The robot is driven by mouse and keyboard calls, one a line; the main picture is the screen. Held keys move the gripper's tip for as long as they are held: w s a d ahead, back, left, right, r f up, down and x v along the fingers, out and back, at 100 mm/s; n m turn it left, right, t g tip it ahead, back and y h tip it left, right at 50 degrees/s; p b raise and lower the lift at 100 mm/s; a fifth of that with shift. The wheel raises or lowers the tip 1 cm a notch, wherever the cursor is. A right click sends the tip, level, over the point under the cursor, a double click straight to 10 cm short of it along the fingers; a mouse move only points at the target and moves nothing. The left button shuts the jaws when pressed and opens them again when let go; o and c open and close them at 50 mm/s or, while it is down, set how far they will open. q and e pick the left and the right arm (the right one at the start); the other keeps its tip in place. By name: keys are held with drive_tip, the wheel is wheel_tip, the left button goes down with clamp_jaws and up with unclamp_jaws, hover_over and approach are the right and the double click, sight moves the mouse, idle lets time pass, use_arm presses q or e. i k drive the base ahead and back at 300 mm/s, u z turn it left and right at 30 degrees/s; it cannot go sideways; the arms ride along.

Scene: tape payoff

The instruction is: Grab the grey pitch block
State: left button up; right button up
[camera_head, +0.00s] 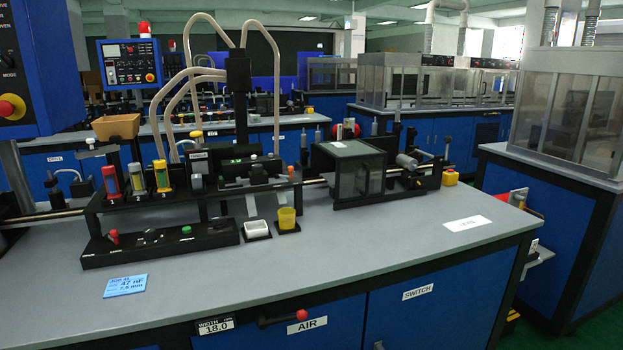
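I cannot single out the grey pitch block with certainty. A small grey piece (197,163) stands on the black machine (205,205) on the workbench, right of a row of coloured pieces. A small whitish block-like piece (256,228) sits in a black holder at the machine's front, beside a yellow cup (287,218). Neither of my grippers is in view.
A dark glass-sided box (357,175) and rollers stand at the bench's right. A blue card (125,286) and a white label (467,223) lie on the grey bench top (390,245), whose front is mostly clear. A blue control box (35,70) overhangs the left.

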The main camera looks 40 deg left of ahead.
sight(197, 180)
drive_tip(key=z, duration=0.45)
drive_tip(key=i, duration=1.4)
drive_tip(key=u, duration=3.9)
